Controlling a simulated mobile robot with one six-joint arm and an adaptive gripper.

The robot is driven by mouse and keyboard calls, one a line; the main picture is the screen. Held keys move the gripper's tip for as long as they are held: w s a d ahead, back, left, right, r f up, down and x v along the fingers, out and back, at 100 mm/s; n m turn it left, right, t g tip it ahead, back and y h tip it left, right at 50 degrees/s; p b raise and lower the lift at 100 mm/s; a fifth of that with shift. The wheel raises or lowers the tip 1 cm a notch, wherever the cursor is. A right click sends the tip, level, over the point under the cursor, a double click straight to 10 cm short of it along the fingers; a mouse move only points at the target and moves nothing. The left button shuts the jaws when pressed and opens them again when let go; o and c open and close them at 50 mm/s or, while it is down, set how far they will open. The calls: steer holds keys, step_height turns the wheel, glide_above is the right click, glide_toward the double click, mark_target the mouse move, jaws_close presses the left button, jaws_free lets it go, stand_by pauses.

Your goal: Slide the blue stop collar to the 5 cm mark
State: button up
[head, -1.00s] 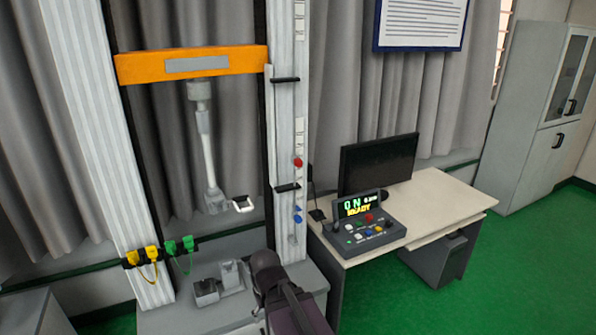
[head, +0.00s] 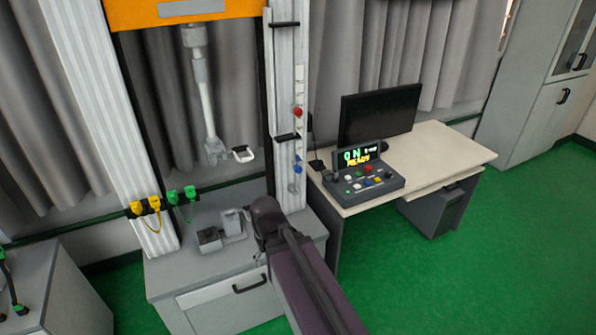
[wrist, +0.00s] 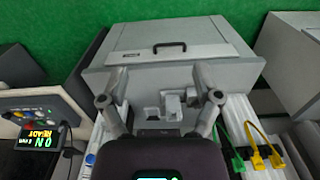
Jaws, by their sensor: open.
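The blue stop collar (head: 297,169) sits low on the thin rod along the right white column of the tower in the head view. A red collar (head: 298,112) sits higher on the same rod. A small blue patch in the wrist view (wrist: 90,158), at the lower left, looks like the blue collar. My gripper (wrist: 160,98) is open, with its two fingers spread and nothing between them. It is apart from the collar. In the head view my dark arm hides the gripper. The scale marks are too small to read.
An orange crossbeam (head: 185,12) spans the tower top. A black bracket (head: 287,137) juts between the collars. Yellow (head: 146,205) and green clips (head: 181,194) hang at left. A control box (head: 363,180) reading ON and READY stands on the desk (head: 440,155) at right.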

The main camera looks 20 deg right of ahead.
stand_by(0.5)
steer(key=w+f+m+t+y+b, duration=0.45)
steer(key=w+m+b, duration=0.2)
steer(key=w, duration=0.35)
steer(key=m+t+h+b, duration=0.3)
steer(key=m+t+b, duration=1.25)
steer(key=m, duration=1.15)
glide_toward(300, 171)
steer(key=s+r+g+b, duration=0.1)
steer(key=s+r+g, duration=0.1)
steer(key=s, duration=0.1)
steer(key=shift+d, duration=0.15)
steer(key=shift+w, duration=0.15)
steer(key=w, duration=0.4)
steer(key=w+a, duration=0.1)
steer(key=w, duration=0.8)
steer(key=shift+w+a+f, duration=0.1)
steer(key=shift+w+a, duration=0.05)
steer(key=shift+w, duration=0.15)
